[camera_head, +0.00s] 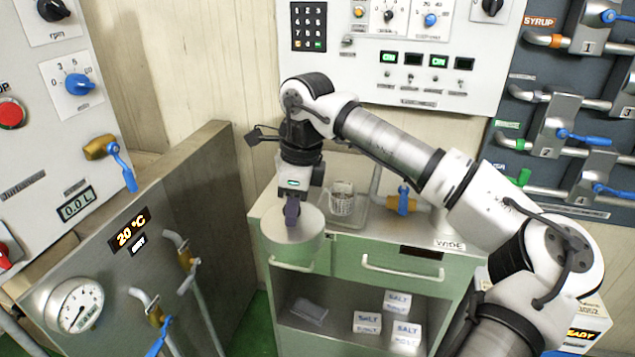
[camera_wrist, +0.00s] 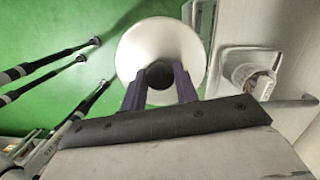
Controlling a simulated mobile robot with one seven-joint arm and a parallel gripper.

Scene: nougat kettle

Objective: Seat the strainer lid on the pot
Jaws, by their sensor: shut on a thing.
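My gripper (camera_head: 292,216) points down at the left front corner of the green cabinet. Its purple fingers, also seen in the wrist view (camera_wrist: 160,85), are shut on the dark knob of a round, silvery lid (camera_wrist: 160,38). In the head view the lid's pale top (camera_head: 310,218) looks level. A smooth round metal wall shows below this top; I cannot tell whether it is the pot's or part of the lid. No separate pot shows clearly. The lid's underside and any contact below it are hidden.
The green cabinet (camera_head: 345,243) carries a tray with a clear measuring cup (camera_head: 341,199) right of the lid, with a blue-handled tap (camera_head: 403,200) beyond. A steel panel with a gauge (camera_head: 75,305) and pipes stands left. Green floor (camera_wrist: 75,35) shows beside the lid.

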